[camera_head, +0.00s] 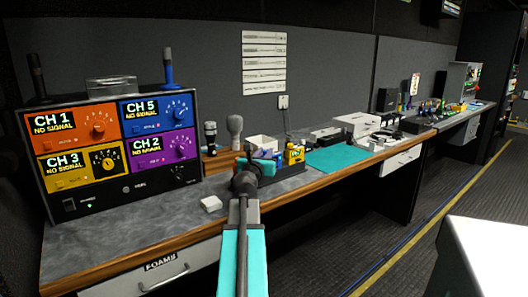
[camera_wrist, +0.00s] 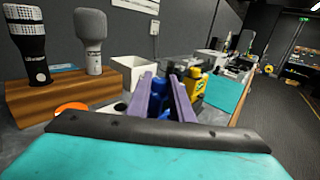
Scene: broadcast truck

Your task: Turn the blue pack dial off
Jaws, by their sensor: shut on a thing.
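The blue pack (camera_wrist: 158,92) shows as a blue, rounded, knob-like part between the two purple fingers of my gripper (camera_wrist: 162,98) in the wrist view. The fingers are shut on it from both sides. I cannot make out a dial mark or its setting. In the head view my gripper (camera_head: 258,160) reaches over the bench at the pack holder (camera_head: 288,170), and my wrist hides most of the blue pack there. A yellow pack (camera_head: 294,153) stands just right of my gripper; it also shows in the wrist view (camera_wrist: 196,82).
Left of my gripper, two microphones (camera_wrist: 91,40) stand in a wooden block (camera_wrist: 120,80). A channel panel (camera_head: 115,145) with orange, blue, yellow and purple sections stands at the left. A teal mat (camera_head: 337,158) lies to the right. A small white block (camera_head: 211,203) lies in front.

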